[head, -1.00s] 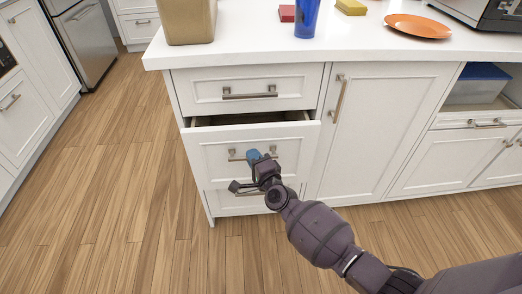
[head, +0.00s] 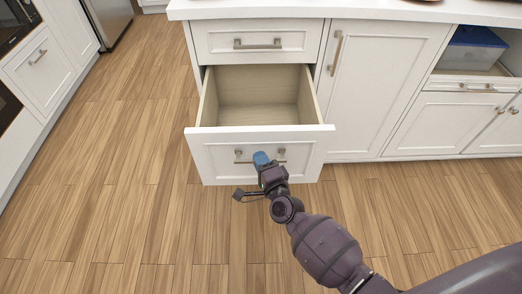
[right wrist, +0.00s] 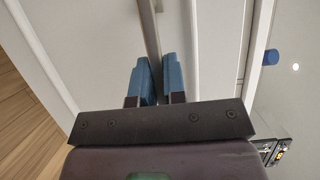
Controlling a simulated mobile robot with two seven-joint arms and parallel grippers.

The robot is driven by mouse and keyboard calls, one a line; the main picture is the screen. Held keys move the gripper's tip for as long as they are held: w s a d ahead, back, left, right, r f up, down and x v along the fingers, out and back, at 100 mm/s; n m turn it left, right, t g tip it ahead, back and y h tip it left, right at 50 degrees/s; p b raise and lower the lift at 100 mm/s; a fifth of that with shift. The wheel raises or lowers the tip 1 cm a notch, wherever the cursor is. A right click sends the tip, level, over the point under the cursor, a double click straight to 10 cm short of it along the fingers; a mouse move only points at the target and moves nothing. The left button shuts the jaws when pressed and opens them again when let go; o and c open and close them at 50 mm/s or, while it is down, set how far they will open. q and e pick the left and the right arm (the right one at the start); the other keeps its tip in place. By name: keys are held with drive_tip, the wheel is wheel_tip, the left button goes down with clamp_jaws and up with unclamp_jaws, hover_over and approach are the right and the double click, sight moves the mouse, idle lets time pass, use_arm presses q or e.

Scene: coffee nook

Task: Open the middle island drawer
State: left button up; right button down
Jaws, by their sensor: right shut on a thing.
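The middle island drawer (head: 222,157) is pulled far out, and its bare wooden inside (head: 258,92) is empty where I can see it. My right gripper (head: 261,159) is shut on the drawer's bar handle (head: 243,161) at the middle of its front. In the right wrist view, the blue fingertips (right wrist: 158,78) stand on either side of the handle bar (right wrist: 150,30). The left gripper is not in view.
The closed top drawer (head: 222,42) and white countertop (head: 290,10) are above. A cabinet door (head: 385,85) is closed to the right, beside a shelf with a blue-lidded box (head: 475,45). Wood floor (head: 110,190) is clear in front and left.

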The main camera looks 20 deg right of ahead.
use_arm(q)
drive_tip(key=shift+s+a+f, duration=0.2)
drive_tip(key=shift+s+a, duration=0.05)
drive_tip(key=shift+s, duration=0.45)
use_arm(e)
drive_tip(key=shift+s+a, duration=0.2)
drive_tip(key=shift+s, duration=0.45)
drive_tip(key=shift+s+a, duration=0.2)
drive_tip(key=shift+s, duration=0.4)
drive_tip(key=c, duration=1.2)
unclamp_jaws()
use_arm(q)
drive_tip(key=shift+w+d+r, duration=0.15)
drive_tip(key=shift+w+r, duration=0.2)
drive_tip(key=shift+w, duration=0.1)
use_arm(e)
drive_tip(key=shift+s, duration=0.1)
